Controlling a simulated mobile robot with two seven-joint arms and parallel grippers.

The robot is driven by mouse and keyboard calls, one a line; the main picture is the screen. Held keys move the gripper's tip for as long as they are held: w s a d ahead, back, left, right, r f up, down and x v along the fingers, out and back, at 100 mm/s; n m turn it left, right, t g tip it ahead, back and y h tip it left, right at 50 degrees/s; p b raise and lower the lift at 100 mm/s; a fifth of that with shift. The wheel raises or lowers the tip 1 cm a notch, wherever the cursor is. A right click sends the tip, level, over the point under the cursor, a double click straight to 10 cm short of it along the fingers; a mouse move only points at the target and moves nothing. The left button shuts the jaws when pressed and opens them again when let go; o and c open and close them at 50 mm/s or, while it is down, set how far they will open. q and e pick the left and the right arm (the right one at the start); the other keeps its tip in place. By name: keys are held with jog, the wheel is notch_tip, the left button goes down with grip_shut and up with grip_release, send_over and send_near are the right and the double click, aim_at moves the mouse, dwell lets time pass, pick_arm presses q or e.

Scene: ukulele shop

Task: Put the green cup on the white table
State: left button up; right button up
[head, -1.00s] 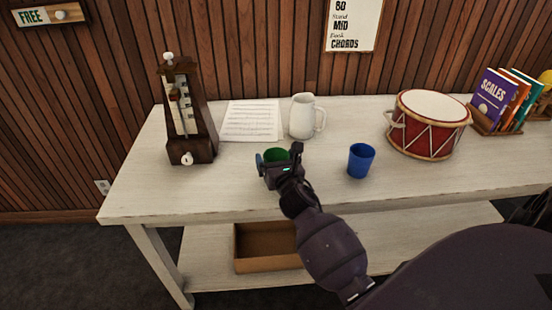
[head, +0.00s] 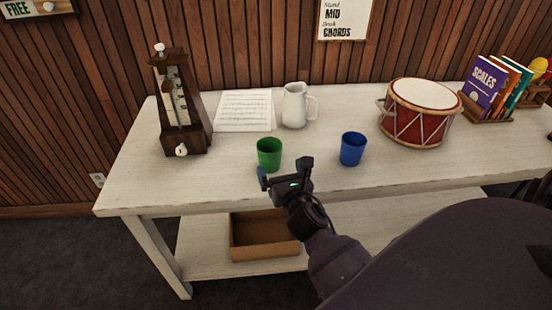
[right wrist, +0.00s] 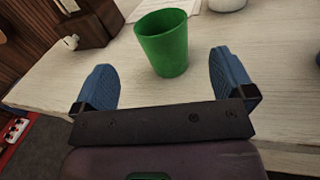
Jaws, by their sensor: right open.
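The green cup (head: 269,154) stands upright on the white table (head: 230,187), near its front edge and left of the blue cup. My right gripper (head: 285,167) is open and empty, just in front of the green cup and apart from it. In the right wrist view the green cup (right wrist: 163,43) stands beyond the two blue fingers (right wrist: 165,82), in line with the space between them. My left gripper is not in view.
A blue cup (head: 353,149) stands to the right. Behind are a white pitcher (head: 294,106) and sheet music (head: 244,111). A metronome (head: 180,105) stands left, a red drum (head: 418,112) right. An open box (head: 264,236) sits on the lower shelf.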

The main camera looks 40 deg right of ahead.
jog(key=shift+v, duration=1.15)
jog(key=s+d+f+m+g, duration=0.1)
jog(key=s+f+m+g, duration=0.2)
jog(key=s+m, duration=0.35)
jog(key=s+f+m+g, duration=0.2)
jog(key=s+m+g, duration=0.2)
jog(key=m, duration=0.6)
jog(key=s+a+f+m+g+y, duration=0.1)
jog(key=s+a+m+g+y, duration=0.25)
jog(key=s+m, duration=0.45)
jog(key=s+a+f+m+g+y, duration=0.2)
jog(key=s+a+m+g, duration=0.25)
jog(key=s+m, duration=0.35)
jog(key=w+f+n+t, duration=0.2)
jog(key=w+f+t, duration=0.5)
jog(key=w+t, duration=0.1)
jog(key=shift+t+p, duration=0.3)
jog(key=shift+t, duration=0.2)
